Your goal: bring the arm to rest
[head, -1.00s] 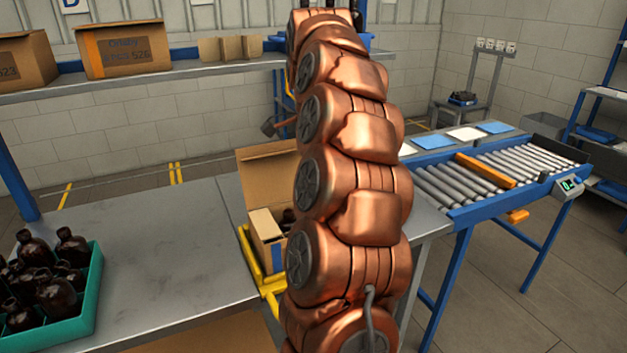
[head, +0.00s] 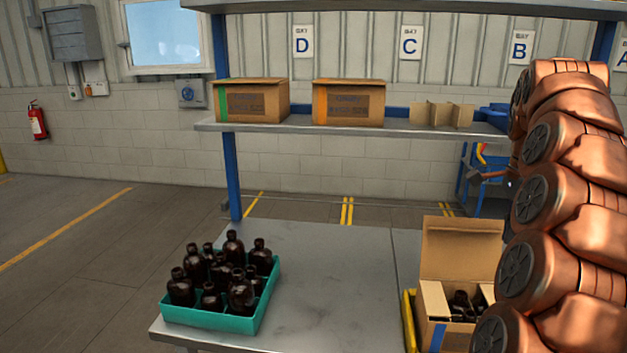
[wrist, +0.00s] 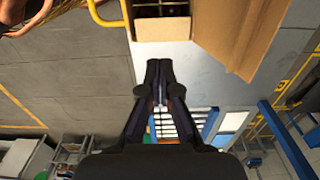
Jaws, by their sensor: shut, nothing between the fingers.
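My arm rises along the right edge of the head view, and my gripper is out of that view. In the wrist view my gripper (wrist: 158,82) is shut and empty, with its dark fingertips together. The fingertips show below the open cardboard box (wrist: 165,28) in the picture, apart from it as far as I can tell. In the head view this box (head: 461,250) stands open on the table, with dark bottles inside, partly hidden by my arm. A teal crate (head: 245,322) holds several amber bottles (head: 240,292) at the table's left end.
The grey table (head: 330,290) is bare between crate and box. A yellow frame (head: 409,320) edges the box. Open floor (head: 80,270) lies to the left.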

